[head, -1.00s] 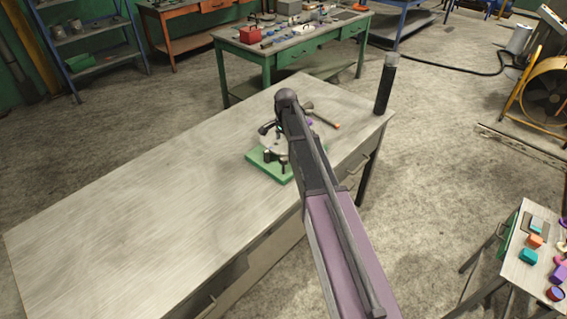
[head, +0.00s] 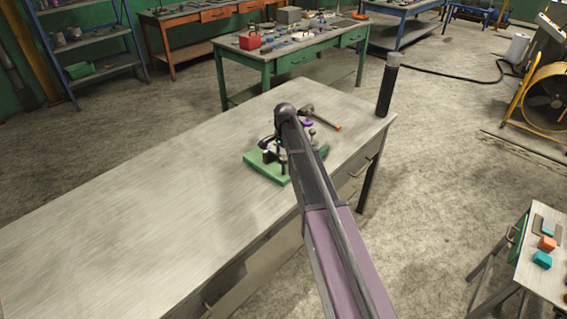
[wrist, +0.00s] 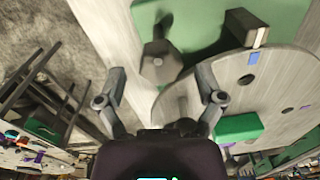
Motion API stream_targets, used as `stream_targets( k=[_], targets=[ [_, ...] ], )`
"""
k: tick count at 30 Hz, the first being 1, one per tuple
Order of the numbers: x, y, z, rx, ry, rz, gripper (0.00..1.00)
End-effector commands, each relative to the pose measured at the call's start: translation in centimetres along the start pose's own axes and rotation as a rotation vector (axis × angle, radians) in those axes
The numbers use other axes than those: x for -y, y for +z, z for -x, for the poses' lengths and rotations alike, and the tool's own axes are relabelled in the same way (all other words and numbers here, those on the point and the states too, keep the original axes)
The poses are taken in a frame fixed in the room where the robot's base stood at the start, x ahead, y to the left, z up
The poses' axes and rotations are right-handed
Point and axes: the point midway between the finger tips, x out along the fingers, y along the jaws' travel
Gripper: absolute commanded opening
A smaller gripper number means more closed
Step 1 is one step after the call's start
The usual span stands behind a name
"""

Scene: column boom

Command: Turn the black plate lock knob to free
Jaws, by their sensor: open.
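A green base (head: 266,172) carrying a round grey plate stands on the near workbench in the head view, partly hidden by my arm. In the wrist view the round plate (wrist: 284,92) has a blue mark (wrist: 253,57) and small holes. A black knob (wrist: 158,66) on the green base (wrist: 206,14) is beside the plate's edge; I take it for the lock knob. My gripper (wrist: 161,72) is open, with one finger on each side of this knob in the picture. I cannot tell the gap in depth or any contact. A setting label is not readable.
A black block with a pale face (wrist: 248,28) and a green block (wrist: 239,127) sit by the plate. A hammer-like tool (head: 325,119) and a black cylinder (head: 387,88) stand or lie farther right on the bench (head: 130,215). The bench's left part is clear.

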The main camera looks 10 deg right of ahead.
Motion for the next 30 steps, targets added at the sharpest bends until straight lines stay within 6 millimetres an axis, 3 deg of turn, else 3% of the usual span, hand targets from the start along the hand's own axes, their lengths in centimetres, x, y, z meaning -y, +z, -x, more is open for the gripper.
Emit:
stream_targets(
  k=[6,20,28,30],
  targets=[
    [0.0,0.01,-1.27,0.0,0.0,0.0,0.87],
    [0.03,0.05,-1.43,0.0,0.0,0.001,0.87],
    [0.02,0.05,-1.44,0.0,0.0,0.001,0.1],
    [0.02,0.05,-1.44,0.0,0.0,0.001,0.06]
  ],
)
